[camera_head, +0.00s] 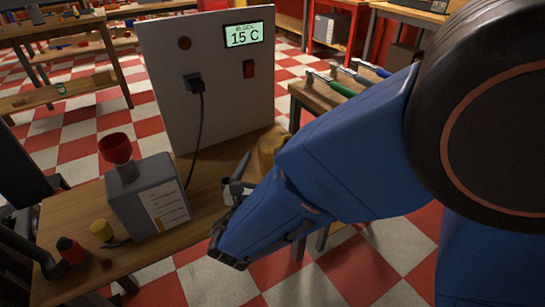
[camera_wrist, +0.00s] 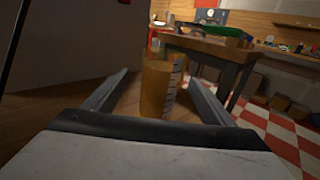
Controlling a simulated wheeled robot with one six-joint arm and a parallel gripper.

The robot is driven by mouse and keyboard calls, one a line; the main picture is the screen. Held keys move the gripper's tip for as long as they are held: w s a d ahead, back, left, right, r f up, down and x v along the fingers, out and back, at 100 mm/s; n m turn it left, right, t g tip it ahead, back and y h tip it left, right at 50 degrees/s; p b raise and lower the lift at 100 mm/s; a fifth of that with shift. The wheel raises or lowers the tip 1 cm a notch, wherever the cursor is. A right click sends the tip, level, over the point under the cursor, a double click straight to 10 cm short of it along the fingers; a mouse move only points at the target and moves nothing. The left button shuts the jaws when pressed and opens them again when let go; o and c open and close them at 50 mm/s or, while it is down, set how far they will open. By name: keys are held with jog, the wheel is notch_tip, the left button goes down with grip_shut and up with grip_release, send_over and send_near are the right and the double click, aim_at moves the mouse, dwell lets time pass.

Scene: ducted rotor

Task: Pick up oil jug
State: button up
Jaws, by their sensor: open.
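The oil jug (camera_wrist: 158,92) is an amber, see-through container with white measuring marks on its side. In the wrist view it stands upright on the wooden bench between the two fingers of my gripper (camera_wrist: 159,77). The fingers are spread, with a gap visible on each side of the jug. In the head view the jug (camera_head: 269,151) is partly hidden behind my blue arm, and my gripper (camera_head: 236,184) is only partly visible beside it.
A grey panel (camera_head: 215,115) with a "15 C" display and a plugged cable stands behind. A tool table (camera_head: 315,95) stands behind right.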

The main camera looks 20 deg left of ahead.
jog(key=shift+w+a+f, duration=0.1)
jog(key=shift+w+f, duration=0.05)
jog(key=shift+w, duration=1.5)
jog(key=shift+w+f, duration=0.1)
jog(key=shift+w, duration=1.55)
jog(key=c, duration=1.5)
